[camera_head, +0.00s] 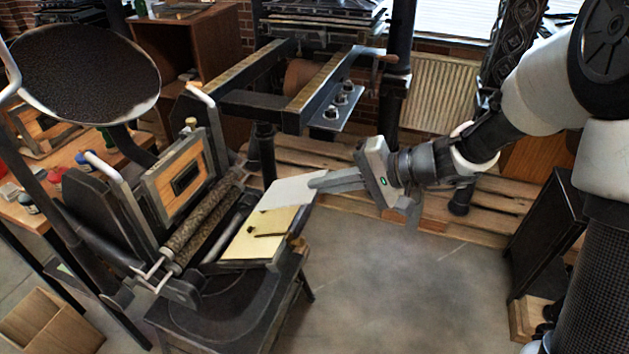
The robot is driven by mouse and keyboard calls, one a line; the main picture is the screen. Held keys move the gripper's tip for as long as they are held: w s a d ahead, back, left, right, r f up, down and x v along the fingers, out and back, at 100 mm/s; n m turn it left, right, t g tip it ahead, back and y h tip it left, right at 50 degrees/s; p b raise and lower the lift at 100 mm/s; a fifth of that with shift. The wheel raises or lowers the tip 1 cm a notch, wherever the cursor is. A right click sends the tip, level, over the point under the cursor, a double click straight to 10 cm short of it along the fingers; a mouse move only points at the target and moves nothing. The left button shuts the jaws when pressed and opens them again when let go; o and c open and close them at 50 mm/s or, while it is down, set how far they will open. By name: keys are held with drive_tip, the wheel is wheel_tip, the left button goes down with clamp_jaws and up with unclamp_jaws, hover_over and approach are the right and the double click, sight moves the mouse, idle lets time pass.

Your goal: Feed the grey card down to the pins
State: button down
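The grey card (287,193) is a pale flat sheet, held out to the left of my gripper (317,182). My gripper's fingers are closed on the card's right edge. The card overlaps the upper end of a cream-coloured board (240,249) on the hand press (208,298) in this view. I cannot tell whether the card touches the board or hovers just above it. A small dark piece (266,234) shows on the board below the card, possibly a pin.
Textured rollers (203,218) and a wood-faced upright plate (179,180) stand left of the board. A round dark disc (83,74) rises at upper left. A larger press (305,95) stands behind. The floor (405,285) to the right is clear.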

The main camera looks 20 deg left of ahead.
drive_tip(key=f+b, duration=0.1)
drive_tip(key=f, duration=0.2)
drive_tip(key=a+f+b, duration=0.1)
drive_tip(key=f+b, duration=0.1)
drive_tip(key=f, duration=0.1)
drive_tip(key=f+b, duration=0.1)
drive_tip(key=f, duration=0.2)
drive_tip(key=shift+a+b, duration=0.25)
drive_tip(key=shift+b, duration=0.05)
drive_tip(key=shift+w+a+f+b, duration=0.1)
drive_tip(key=shift+a+b, duration=0.25)
drive_tip(key=shift+a, duration=0.15)
drive_tip(key=c, duration=2)
unclamp_jaws()
drive_tip(key=shift+d, duration=0.15)
drive_tip(key=shift+p+v, duration=0.35)
drive_tip(key=shift+v, duration=1.8)
